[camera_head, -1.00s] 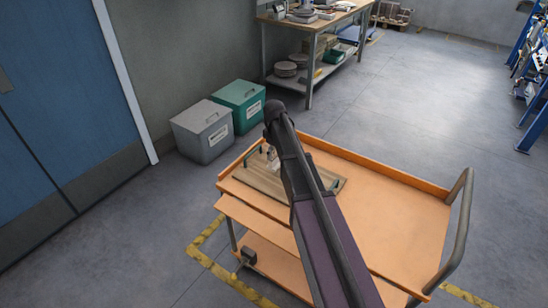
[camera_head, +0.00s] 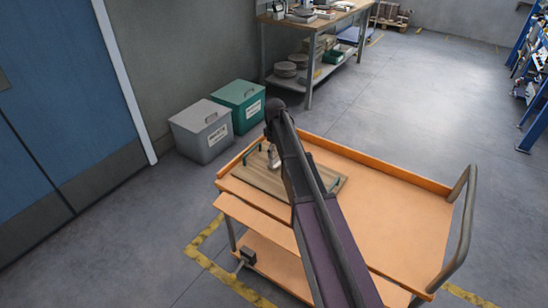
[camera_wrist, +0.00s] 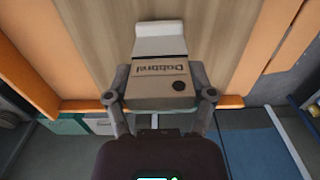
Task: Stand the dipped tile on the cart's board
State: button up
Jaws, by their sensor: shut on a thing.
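My gripper (camera_wrist: 160,97) is shut on the tile (camera_wrist: 160,88), with one finger on each side of it. The tile is tan with dark lettering and a dark round spot. Its far end is white (camera_wrist: 160,45) and points towards the wooden board. The board (camera_head: 262,181) lies flat at the left end of the orange cart (camera_head: 390,207) and fills the middle of the wrist view (camera_wrist: 220,35). In the head view my arm hides part of the board and most of the gripper. I cannot tell whether the tile touches the board.
The board has green handles (camera_head: 252,154) at its ends. The cart has raised orange rims and a grey push handle (camera_head: 466,225) at right. Its right half is clear. A grey bin (camera_head: 203,133) and a green bin (camera_head: 240,106) stand on the floor beyond.

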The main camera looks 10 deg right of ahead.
jog(key=shift+f+b, duration=0.4)
jog(key=shift+f, duration=0.3)
jog(key=shift+f, duration=0.1)
jog(key=o, duration=1.1)
jog(key=shift+o, duration=0.2)
notch_tip(320, 180, up, 12)
jog(key=p, duration=1.2)
jog(key=shift+s, duration=0.1)
jog(key=s+m, duration=0.9)
jog(key=s, duration=1.9)
jog(key=shift+a, duration=0.15)
